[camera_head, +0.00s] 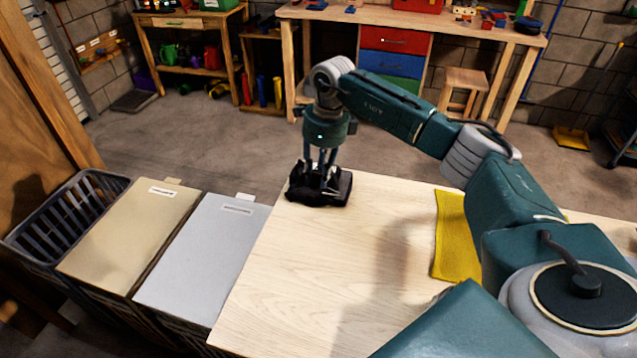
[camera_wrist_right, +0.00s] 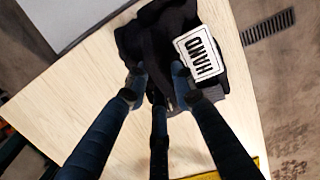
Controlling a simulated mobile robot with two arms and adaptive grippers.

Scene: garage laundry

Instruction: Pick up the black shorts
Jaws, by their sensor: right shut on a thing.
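The black shorts (camera_head: 333,190) lie bunched at the far left corner of the light wooden table (camera_head: 310,270). My right gripper (camera_head: 323,186) points down over them, with its fingers shut on the cloth. In the right wrist view the shorts (camera_wrist_right: 160,45) show beyond the fingers of my right gripper (camera_wrist_right: 158,92), which pinch a fold. A white patch with the letters "HAND" (camera_wrist_right: 201,54) faces the camera. The cloth still appears to be at the table top; I cannot tell whether any of it is lifted. My left gripper is not in view.
A yellow cloth (camera_head: 453,235) lies on the table, right of centre. Left of the table stand bins with a beige lid (camera_head: 130,235) and a grey lid (camera_head: 200,255), and a grey plastic basket (camera_head: 65,215). A workbench (camera_head: 400,15) stands at the back. The table's middle is clear.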

